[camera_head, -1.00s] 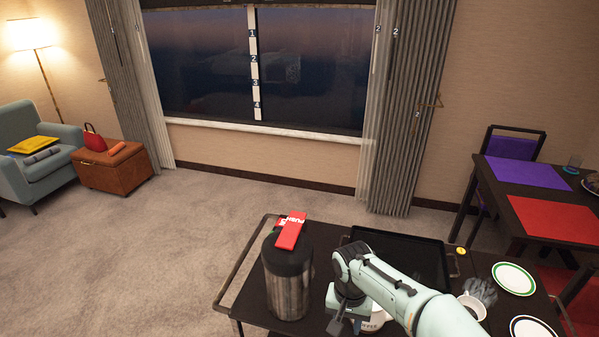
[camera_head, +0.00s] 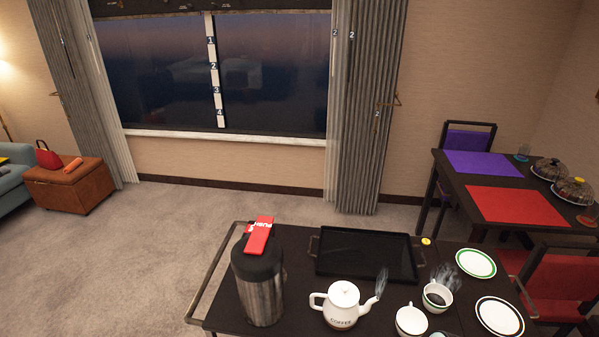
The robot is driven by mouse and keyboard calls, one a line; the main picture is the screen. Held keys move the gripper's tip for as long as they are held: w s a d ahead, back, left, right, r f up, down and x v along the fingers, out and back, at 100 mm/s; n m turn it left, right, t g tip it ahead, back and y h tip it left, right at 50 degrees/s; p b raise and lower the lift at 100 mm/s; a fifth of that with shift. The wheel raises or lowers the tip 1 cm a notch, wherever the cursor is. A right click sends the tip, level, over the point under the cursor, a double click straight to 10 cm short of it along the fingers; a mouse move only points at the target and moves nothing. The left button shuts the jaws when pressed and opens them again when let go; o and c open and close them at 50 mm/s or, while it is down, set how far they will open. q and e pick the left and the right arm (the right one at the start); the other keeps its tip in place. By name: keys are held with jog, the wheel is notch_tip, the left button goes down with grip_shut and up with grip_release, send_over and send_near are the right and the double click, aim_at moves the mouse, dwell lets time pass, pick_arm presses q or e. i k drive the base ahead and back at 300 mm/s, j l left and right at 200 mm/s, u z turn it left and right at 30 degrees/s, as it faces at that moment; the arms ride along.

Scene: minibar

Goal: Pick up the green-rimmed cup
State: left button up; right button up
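Two white cups stand at the right of the dark cart top. The rear cup (camera_head: 437,297) holds a dark drink with steam over it, and its rim looks greenish, though it is small in the picture. The front cup (camera_head: 411,320) stands just left of and nearer than it, and its rim colour is hard to make out. A green-rimmed plate (camera_head: 476,263) lies behind and to the right of the rear cup. Neither of my grippers is in view.
A white coffee pot (camera_head: 342,306) with a steaming spout stands left of the cups. A tall metal bin with a red PUSH lid (camera_head: 260,285) is farther left. An empty black tray (camera_head: 366,253) lies behind. A dark-rimmed plate (camera_head: 499,317) lies at right.

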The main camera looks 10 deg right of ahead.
aim_at(437, 298)
jog(key=z, duration=1.5)
jog(key=i+l+u, duration=0.1)
jog(key=l+u, duration=0.45)
jog(key=i+j, duration=0.05)
